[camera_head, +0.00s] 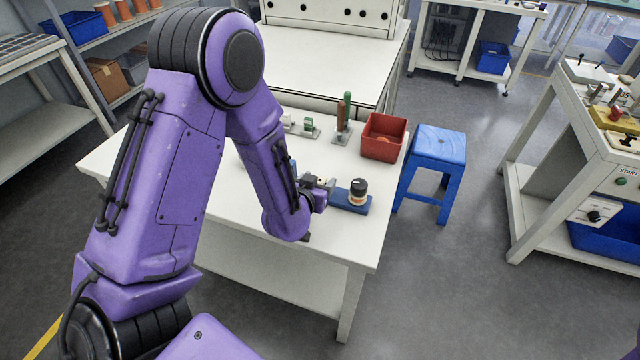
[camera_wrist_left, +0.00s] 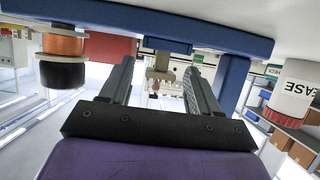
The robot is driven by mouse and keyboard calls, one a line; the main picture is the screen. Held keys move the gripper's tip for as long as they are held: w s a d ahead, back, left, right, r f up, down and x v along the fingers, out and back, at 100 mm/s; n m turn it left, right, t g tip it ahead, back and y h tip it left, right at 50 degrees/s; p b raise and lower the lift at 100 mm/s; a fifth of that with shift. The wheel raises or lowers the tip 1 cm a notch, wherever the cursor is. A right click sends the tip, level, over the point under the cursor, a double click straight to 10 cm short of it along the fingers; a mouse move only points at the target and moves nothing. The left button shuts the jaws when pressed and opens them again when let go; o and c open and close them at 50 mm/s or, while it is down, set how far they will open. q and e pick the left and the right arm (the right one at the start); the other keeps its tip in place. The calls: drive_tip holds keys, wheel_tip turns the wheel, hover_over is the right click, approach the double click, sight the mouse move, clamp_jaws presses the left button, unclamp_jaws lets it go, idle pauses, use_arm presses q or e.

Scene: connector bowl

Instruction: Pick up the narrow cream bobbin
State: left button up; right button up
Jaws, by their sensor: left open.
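A narrow cream bobbin (camera_wrist_left: 160,62) shows in the left wrist view, standing on a blue holder (camera_wrist_left: 100,14); that view is upside down. My left gripper (camera_wrist_left: 158,78) is open, with one finger on each side of the bobbin in the picture. I cannot tell whether the fingers touch it. In the head view my left gripper (camera_head: 318,188) is low over the table, at the left part of the blue holder (camera_head: 346,201). The cream bobbin is mostly hidden there by the gripper. My right gripper is not in view.
A copper bobbin with a black end (camera_wrist_left: 62,60) stands on the holder beside the gripper, also in the head view (camera_head: 358,190). A white can with a red cap (camera_wrist_left: 290,92) is on the other side. A red bin (camera_head: 383,137) and green cylinder (camera_head: 347,104) are farther back.

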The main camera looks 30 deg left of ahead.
use_arm(q)
clamp_jaws()
drive_tip(key=shift+r, duration=0.15)
